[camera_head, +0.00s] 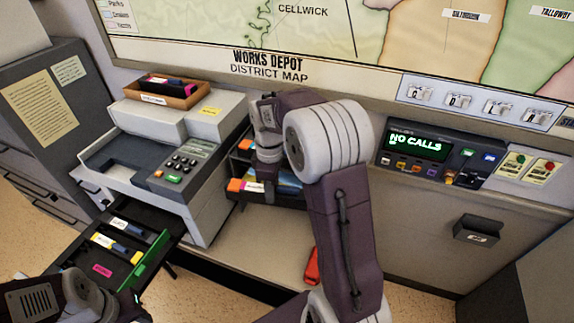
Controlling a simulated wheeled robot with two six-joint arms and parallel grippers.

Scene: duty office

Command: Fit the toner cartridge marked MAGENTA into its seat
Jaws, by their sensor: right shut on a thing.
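The printer (160,150) stands at the left with its toner drawer (150,262) pulled out. The drawer holds a white-labelled cartridge (122,226) and a yellow-labelled one (110,243). A magenta label (102,270) marks the nearest place, which looks empty. My right gripper (268,188) points down at the rack (292,200) right of the printer. It is shut on a cartridge with an orange-red end (236,185); its small label is unreadable. The wrist partly hides it. My left wrist shows at the bottom left, beside the drawer; its fingers cannot be made out.
A box (160,93) of small items sits on top of the printer. A call panel (430,155) reading NO CALLS is to the right. A red object (312,266) lies below, partly behind my right arm. The desk front between printer and arm is clear.

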